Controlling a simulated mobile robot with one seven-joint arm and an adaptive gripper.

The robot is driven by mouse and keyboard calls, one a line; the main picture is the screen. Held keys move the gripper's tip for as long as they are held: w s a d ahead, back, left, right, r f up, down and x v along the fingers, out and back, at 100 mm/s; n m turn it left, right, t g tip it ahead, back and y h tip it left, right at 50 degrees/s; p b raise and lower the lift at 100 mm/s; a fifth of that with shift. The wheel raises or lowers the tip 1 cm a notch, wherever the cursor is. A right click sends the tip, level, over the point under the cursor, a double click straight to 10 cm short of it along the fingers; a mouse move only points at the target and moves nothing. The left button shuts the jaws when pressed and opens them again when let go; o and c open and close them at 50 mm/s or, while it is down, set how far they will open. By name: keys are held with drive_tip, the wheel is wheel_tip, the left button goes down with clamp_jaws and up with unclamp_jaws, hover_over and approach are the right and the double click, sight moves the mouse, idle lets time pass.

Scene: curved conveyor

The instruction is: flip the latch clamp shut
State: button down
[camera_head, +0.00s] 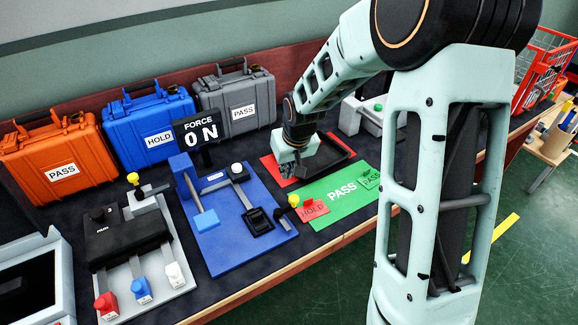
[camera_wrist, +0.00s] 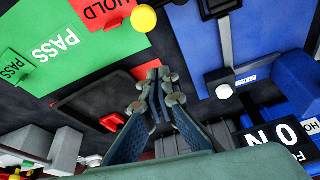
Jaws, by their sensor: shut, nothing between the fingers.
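The frames do not plainly show which part is the latch clamp. A lever with a yellow knob (camera_head: 133,179) stands at the back of the grey fixture (camera_head: 184,284) at left, beside its black cover (camera_head: 125,241). On the blue board (camera_head: 233,256), an arm with a white knob (camera_head: 237,168) runs to a black pad (camera_head: 258,221); the white knob also shows in the wrist view (camera_wrist: 224,91). My gripper (camera_head: 289,174) is over the black tray, away from both. In the wrist view my gripper (camera_wrist: 158,82) is shut and empty.
A black tray (camera_head: 342,155) lies on a red mat, near a green PASS mat (camera_head: 320,198) with a red HOLD card (camera_head: 313,209). A yellow ball (camera_head: 294,200) stands between board and mat. A FORCE 0 N display (camera_head: 203,132) and several cases stand behind.

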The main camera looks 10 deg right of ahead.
drive_tip(key=x, duration=0.3)
drive_tip(key=shift+f, duration=0.35)
drive_tip(key=shift+s+d+r, duration=0.1)
drive_tip(key=shift+s+d, duration=0.05)
drive_tip(key=shift+s, duration=0.45)
drive_tip(key=shift+s+d+r, duration=0.1)
drive_tip(key=shift+s+d, duration=0.1)
drive_tip(key=shift+s, duration=0.45)
drive_tip(key=shift+s+d+f, duration=0.15)
drive_tip(key=shift+s, duration=0.5)
